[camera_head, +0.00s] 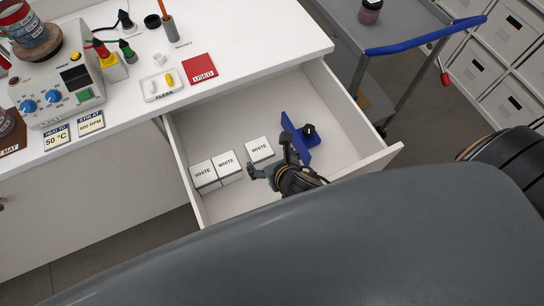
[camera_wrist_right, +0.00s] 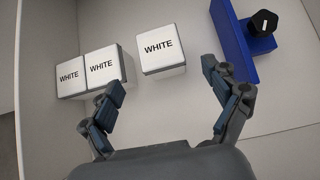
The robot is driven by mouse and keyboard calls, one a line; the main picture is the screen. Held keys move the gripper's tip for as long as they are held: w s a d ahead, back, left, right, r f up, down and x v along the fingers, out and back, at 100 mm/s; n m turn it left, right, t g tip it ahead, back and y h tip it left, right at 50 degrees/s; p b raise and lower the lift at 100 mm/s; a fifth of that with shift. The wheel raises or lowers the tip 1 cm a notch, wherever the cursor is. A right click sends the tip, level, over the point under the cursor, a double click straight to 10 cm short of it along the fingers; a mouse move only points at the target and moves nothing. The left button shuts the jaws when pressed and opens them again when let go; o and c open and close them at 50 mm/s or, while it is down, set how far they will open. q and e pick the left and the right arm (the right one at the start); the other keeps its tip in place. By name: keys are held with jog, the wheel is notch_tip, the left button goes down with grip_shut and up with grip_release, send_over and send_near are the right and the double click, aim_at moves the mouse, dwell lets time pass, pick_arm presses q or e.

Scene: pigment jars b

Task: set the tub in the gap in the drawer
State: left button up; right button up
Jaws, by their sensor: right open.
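The open drawer (camera_head: 240,110) holds three white box-shaped tubs marked WHITE. The left tub (camera_head: 205,176) and middle tub (camera_head: 228,167) stand side by side; the right tub (camera_head: 260,150) stands apart from them, with a narrow strip of drawer floor between. In the right wrist view the right tub (camera_wrist_right: 161,52) lies just beyond my fingertips, upright, a little askew. My right gripper (camera_head: 271,156) is open and empty over the drawer; its fingers (camera_wrist_right: 161,86) are spread, with drawer floor between them. My left gripper is not in view.
A blue block with a black knob (camera_head: 297,138) sits in the drawer right of the tubs, close to my right finger. The drawer's back part is bare. The white worktop (camera_head: 240,35) above holds a stirrer, cards and a small tray. A grey cart (camera_head: 400,25) stands right.

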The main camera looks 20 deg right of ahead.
jog(key=shift+v, duration=1.15)
jog(key=shift+r, duration=0.1)
